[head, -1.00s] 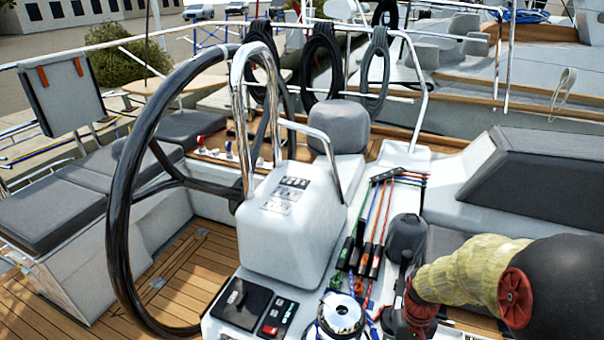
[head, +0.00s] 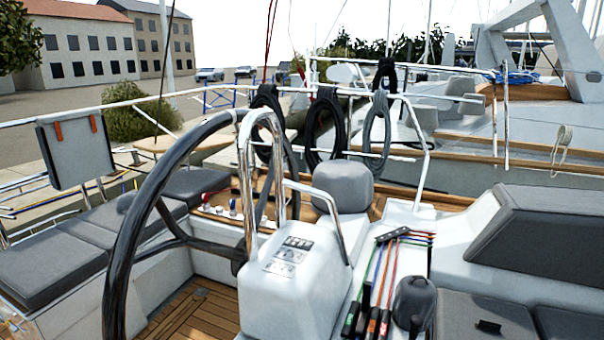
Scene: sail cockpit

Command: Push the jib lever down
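A bank of rope-clutch levers (head: 367,318) with black handles and coloured end marks sits at the bottom of the head view, right of the white helm console (head: 292,285). Green, blue and red-orange ropes (head: 386,265) run from the levers up to a dark bar. I cannot read any label, so I cannot tell which lever is the jib lever. The near ends of the levers reach the bottom edge of the picture. My gripper and arm are not in view.
A dark covered winch (head: 414,303) stands just right of the levers. The large black steering wheel (head: 128,235) and steel rail (head: 247,175) stand on the left. Grey cushions (head: 535,235) lie on the right. Some wooden floor (head: 190,312) is clear beyond the wheel.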

